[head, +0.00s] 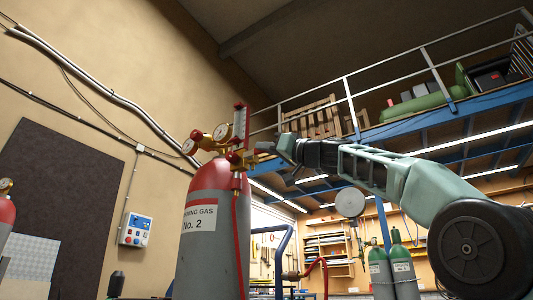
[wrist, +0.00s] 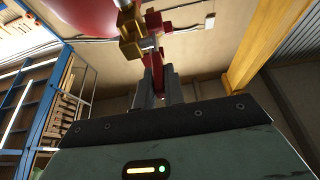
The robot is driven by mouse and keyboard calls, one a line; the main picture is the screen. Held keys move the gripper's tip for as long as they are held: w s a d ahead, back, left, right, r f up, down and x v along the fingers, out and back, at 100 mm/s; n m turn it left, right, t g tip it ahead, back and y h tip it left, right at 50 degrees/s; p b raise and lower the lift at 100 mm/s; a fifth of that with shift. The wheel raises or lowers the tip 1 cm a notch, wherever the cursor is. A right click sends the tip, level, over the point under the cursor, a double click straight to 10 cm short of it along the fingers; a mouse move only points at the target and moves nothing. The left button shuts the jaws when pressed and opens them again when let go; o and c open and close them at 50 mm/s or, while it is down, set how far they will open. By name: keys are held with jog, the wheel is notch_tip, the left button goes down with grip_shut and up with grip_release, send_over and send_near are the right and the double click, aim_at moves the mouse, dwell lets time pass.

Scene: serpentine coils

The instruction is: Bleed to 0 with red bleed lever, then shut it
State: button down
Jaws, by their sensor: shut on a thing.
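The grey gas cylinder (head: 200,240) with a red shoulder and a "No. 2" label stands upright, with a brass regulator (head: 237,158) on top. My gripper (head: 262,148) reaches the regulator from the right. In the wrist view my gripper (wrist: 159,88) is shut on the red bleed lever (wrist: 157,74), just below the brass fitting (wrist: 134,35). The fingers hide part of the lever.
A red hose (head: 238,250) hangs down the cylinder's right side. Another red-topped cylinder (head: 5,222) stands at the left edge. A control box (head: 136,231) is on the wall. Green cylinders (head: 392,268) and shelves stand behind, under a railed mezzanine.

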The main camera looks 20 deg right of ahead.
dwell(0.3)
jog(key=c, duration=1.8)
grip_release()
jog(key=shift+o, duration=0.2)
jog(key=b+v, duration=0.8)
jog(key=v, duration=0.9)
jog(key=shift+f+b, duration=0.25)
jog(key=shift+b, duration=0.15)
jog(key=shift+s+d, duration=0.15)
